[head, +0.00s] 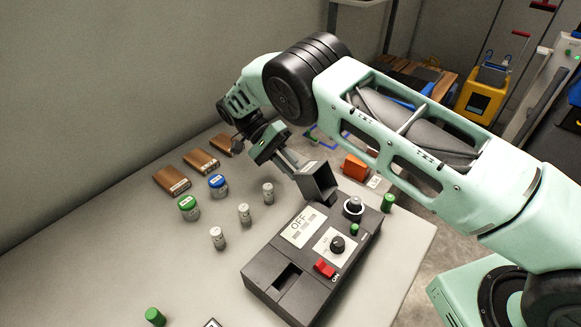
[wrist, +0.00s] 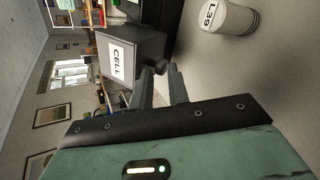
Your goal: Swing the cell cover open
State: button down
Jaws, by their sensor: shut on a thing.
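The dark grey device (head: 262,284) lies on the table with an OFF display, a black knob and a red switch. The cell cover (head: 318,183) is a dark box-like lid at the device's far left corner, tilted up; how far it is swung is hard to tell. Its CELL label faces the wrist camera, where the cover (wrist: 145,45) fills the upper middle. My gripper (head: 298,176) reaches the cover from the upper left. In the wrist view my gripper (wrist: 160,75) is shut on a small dark part at the cover's edge. The exact contact is partly hidden.
Several pale vials (head: 244,214) and jars with green (head: 188,207) and blue (head: 218,186) lids stand left of the device. Brown blocks (head: 172,180) lie behind. An orange block (head: 355,166) and a green cylinder (head: 388,203) are near the right edge.

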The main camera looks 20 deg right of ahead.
jog(key=shift+s+d+f+g, duration=0.35)
jog(key=shift+s+f, duration=0.25)
jog(key=shift+s, duration=0.1)
jog(key=c, duration=1.3)
grip_release()
jog(key=shift+d, duration=0.1)
jog(key=shift+w+a+r+p, duration=0.2)
jog(key=shift+r+p, duration=0.15)
jog(key=shift+r, duration=1.6)
jog(key=shift+w+a+r+p, duration=0.15)
jog(key=shift+r+p, duration=0.25)
jog(key=shift+r, duration=1.5)
jog(key=shift+w+a+r+p, duration=0.2)
jog(key=shift+r+p, duration=0.15)
jog(key=shift+r, duration=1.6)
